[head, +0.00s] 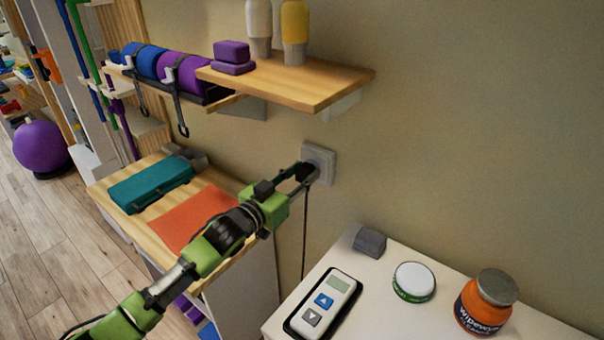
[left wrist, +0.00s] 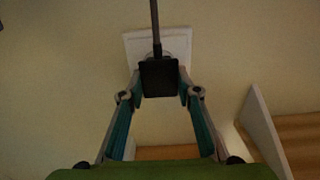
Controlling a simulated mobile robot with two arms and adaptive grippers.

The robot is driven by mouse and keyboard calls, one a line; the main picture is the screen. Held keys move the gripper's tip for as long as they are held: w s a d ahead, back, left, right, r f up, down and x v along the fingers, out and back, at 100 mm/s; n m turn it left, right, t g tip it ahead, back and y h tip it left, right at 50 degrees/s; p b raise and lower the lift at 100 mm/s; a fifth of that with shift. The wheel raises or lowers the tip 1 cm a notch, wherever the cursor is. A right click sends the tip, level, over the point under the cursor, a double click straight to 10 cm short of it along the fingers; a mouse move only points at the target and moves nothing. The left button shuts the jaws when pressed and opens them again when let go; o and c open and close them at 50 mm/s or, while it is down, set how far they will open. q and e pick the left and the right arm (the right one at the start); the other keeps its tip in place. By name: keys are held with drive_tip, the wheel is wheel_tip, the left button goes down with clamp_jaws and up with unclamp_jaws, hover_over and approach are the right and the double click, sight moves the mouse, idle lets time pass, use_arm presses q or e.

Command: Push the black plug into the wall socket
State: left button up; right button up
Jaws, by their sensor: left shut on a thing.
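The wall socket (head: 320,161) is a pale square plate on the wall, below the wooden shelf. My left gripper (head: 303,176) is at the socket, shut on the black plug (head: 304,172). In the left wrist view the plug (left wrist: 159,78) sits between the two fingertips (left wrist: 160,84), in front of the socket plate (left wrist: 131,48). A dark cable (head: 305,230) hangs down from the plug. The plug hides the middle of the socket, so I cannot tell whether its pins are in. My right gripper is not in view.
A wooden shelf (head: 330,84) with bottles and purple blocks juts out above the socket. Below right, a white table (head: 390,315) holds a remote (head: 325,302), a white-lidded jar (head: 414,281) and an orange tub (head: 483,305). A wooden cabinet top (head: 108,208) stands left.

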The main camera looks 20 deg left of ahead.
use_arm(q)
drive_tip(key=shift+w+d, duration=0.2)
drive_tip(key=shift+w, duration=0.3)
drive_tip(key=o, duration=1.1)
drive_tip(key=v, duration=1.2)
drive_tip(key=shift+a, duration=0.1)
